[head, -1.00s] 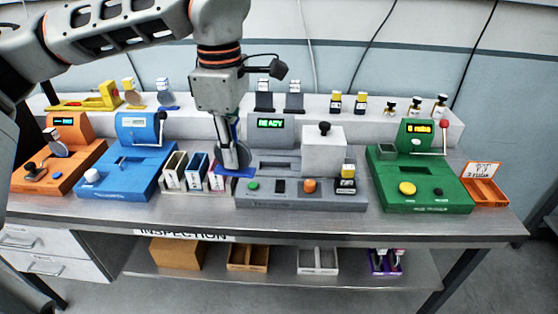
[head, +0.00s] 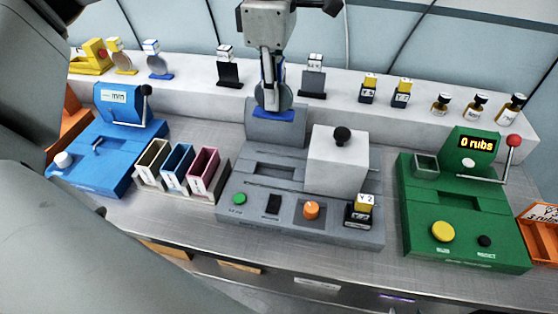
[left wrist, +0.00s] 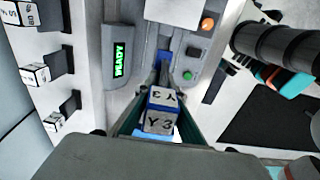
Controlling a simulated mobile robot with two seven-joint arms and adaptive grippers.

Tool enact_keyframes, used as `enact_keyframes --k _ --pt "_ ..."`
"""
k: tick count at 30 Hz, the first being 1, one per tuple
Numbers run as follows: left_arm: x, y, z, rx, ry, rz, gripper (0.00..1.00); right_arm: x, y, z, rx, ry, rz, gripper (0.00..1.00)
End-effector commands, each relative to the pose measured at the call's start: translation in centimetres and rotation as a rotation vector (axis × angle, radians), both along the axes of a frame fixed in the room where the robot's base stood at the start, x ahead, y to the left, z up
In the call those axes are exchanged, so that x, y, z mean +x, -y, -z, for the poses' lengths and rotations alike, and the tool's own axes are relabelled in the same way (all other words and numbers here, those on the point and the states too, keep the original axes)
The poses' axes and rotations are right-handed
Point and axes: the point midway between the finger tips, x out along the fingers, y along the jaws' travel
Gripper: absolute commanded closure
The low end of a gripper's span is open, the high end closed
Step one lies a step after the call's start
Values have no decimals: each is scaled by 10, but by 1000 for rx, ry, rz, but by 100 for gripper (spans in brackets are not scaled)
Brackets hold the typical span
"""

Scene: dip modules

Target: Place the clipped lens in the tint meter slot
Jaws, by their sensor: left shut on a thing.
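My left gripper (head: 271,88) is shut on the clipped lens (head: 285,98), a dark disc with a blue base (head: 273,114). It is held in front of the upright back of the grey machine (head: 230,210), above its long slot (head: 275,170). In the left wrist view the white and blue clip (left wrist: 160,112), marked Y3, sits between the fingers. The grey machine's READY display (left wrist: 120,58) shows there; in the head view the gripper hides it. I take this machine for the tint meter, but see no name. My right gripper is not in view.
A white block with a black knob (head: 338,160) stands beside the slot. A yellow-topped sample (head: 360,210) sits at the machine's front right. Colored bins (head: 175,165) stand left, a blue machine (head: 100,155) beyond, a green machine (head: 470,210) right. A white shelf (head: 420,115) runs behind.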

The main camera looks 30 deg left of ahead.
Motion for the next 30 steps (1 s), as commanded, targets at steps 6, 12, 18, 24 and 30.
enact_keyframes --k 6,12,18,24,30 --pt "-1 0 56 0 -5 2 100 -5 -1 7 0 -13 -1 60" --pt "-2 0 103 0 -4 3 100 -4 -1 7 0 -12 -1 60" --pt "0 0 134 0 -1 1 100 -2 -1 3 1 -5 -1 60" --pt "0 0 145 0 -1 0 100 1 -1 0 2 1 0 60" --pt "-1 0 172 0 -3 1 100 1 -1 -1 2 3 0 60"
